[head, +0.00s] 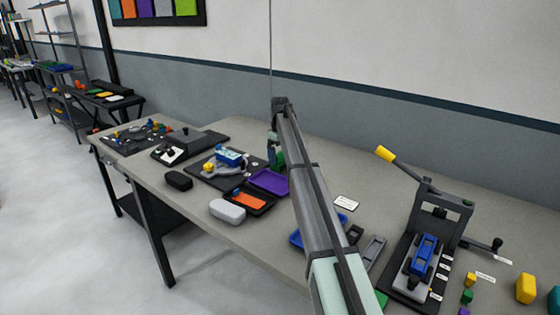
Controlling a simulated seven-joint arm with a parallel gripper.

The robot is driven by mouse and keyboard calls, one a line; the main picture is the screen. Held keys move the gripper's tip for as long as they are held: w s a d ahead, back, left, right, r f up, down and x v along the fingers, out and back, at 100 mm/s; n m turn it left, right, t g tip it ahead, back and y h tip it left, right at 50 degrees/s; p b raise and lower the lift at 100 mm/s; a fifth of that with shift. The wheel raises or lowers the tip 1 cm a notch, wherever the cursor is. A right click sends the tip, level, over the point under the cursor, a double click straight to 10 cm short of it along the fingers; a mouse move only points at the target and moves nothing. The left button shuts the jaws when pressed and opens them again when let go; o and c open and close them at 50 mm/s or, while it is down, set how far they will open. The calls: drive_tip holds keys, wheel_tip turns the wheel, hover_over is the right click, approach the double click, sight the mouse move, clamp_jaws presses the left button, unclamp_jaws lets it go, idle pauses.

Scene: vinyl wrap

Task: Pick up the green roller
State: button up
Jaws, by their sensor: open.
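My arm reaches across the table from the bottom, and its far end bends down. My gripper (273,160) is small and dark at that end, low over the back of the table, and partly hidden by my arm. It is open and I see nothing held in it. A green piece (281,158) shows right beside the gripper, partly covered by my arm. It may be the green roller, but its shape is too small to tell, and I cannot tell whether the gripper touches it.
A black press with a yellow-tipped lever (385,153) stands at right.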

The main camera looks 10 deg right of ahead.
drive_tip(key=shift+c, duration=0.4)
drive_tip(key=c, duration=1)
drive_tip(key=shift+o, duration=0.2)
drive_tip(key=shift+r, duration=0.15)
wheel_tip(320, 180, up, 10)
drive_tip(key=shift+f, duration=0.1)
drive_tip(key=o, duration=0.6)
drive_tip(key=shift+c, duration=0.2)
drive_tip(key=c, duration=0.4)
drive_tip(key=shift+n, duration=0.8)
drive_tip(key=a+r, duration=0.1)
drive_tip(key=a, duration=0.4)
drive_tip(key=a+r, duration=0.1)
drive_tip(key=a, duration=0.8)
drive_tip(key=shift+w+a+r, duration=0.3)
drive_tip(key=shift+r, duration=0.1)
drive_tip(key=shift+m, duration=0.8)
drive_tip(key=shift+w+a+r, duration=0.3)
drive_tip(key=shift+a, duration=0.3)
drive_tip(key=shift+w+a+r, duration=0.25)
drive_tip(key=shift+a+r, duration=0.05)
drive_tip(key=shift+a, duration=0.3)
drive_tip(key=shift+w+a+r, duration=0.3)
drive_tip(key=shift+a, duration=0.3)
